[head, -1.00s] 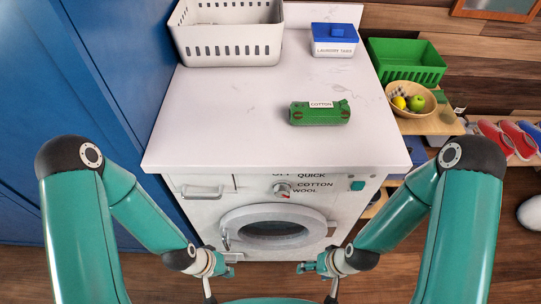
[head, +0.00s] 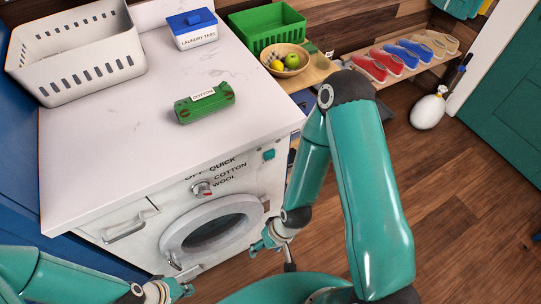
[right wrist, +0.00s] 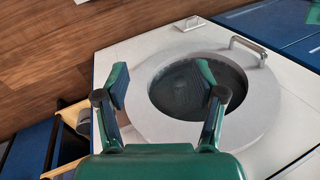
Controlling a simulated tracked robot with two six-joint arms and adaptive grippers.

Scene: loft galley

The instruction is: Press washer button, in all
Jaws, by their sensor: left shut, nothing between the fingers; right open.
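The white washer (head: 150,208) has a teal square button (head: 268,155) at the right end of its front panel. A dial (head: 202,188) with a red mark sits left of it, among the words OFF, QUICK, COTTON and WOOL. The round door (head: 212,230) looks shut; its ring and dark glass also show in the right wrist view (right wrist: 262,112). My right gripper (head: 268,242) is open and empty in front of the washer, below the button and apart from it. Its two fingers show in the right wrist view (right wrist: 162,75). My left gripper (head: 180,290) is shut and empty, low at the front left.
On the white top are a white basket (head: 85,68), a blue-lidded laundry tabs box (head: 192,30) and a green item labelled COTTON (head: 205,108). Right of it stand a green crate (head: 265,27), a fruit bowl (head: 286,70) and a shoe shelf. Open wooden floor (head: 460,190) lies at right.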

